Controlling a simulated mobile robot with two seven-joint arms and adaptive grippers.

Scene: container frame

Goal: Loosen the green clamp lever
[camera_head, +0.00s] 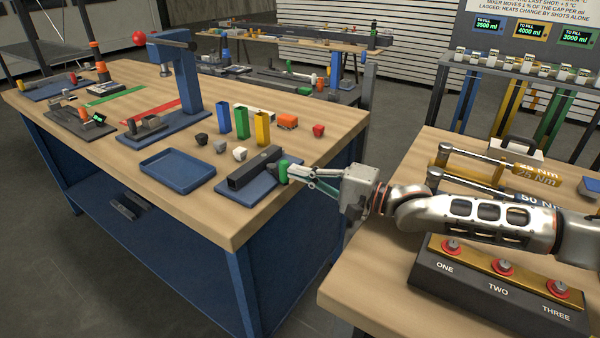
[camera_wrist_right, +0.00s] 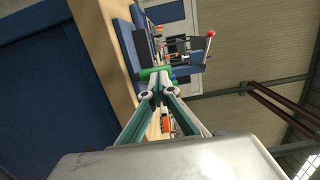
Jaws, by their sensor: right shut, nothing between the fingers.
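The green clamp lever (camera_head: 283,171) is a short green piece at the right end of a dark grey block (camera_head: 255,166) on a blue base plate (camera_head: 238,188), near the front right corner of the blue workbench. My right gripper (camera_head: 291,173) comes in from the right with its fingertips at the lever. Whether they touch it is hard to tell. In the right wrist view the right gripper (camera_wrist_right: 157,90) has its fingers together, and the green lever (camera_wrist_right: 155,73) shows just beyond the tips. My left gripper is not in view.
A blue tray (camera_head: 178,168), small blocks and upright blue, green and yellow pieces stand left of and behind the clamp. A blue press (camera_head: 178,80) stands farther back.

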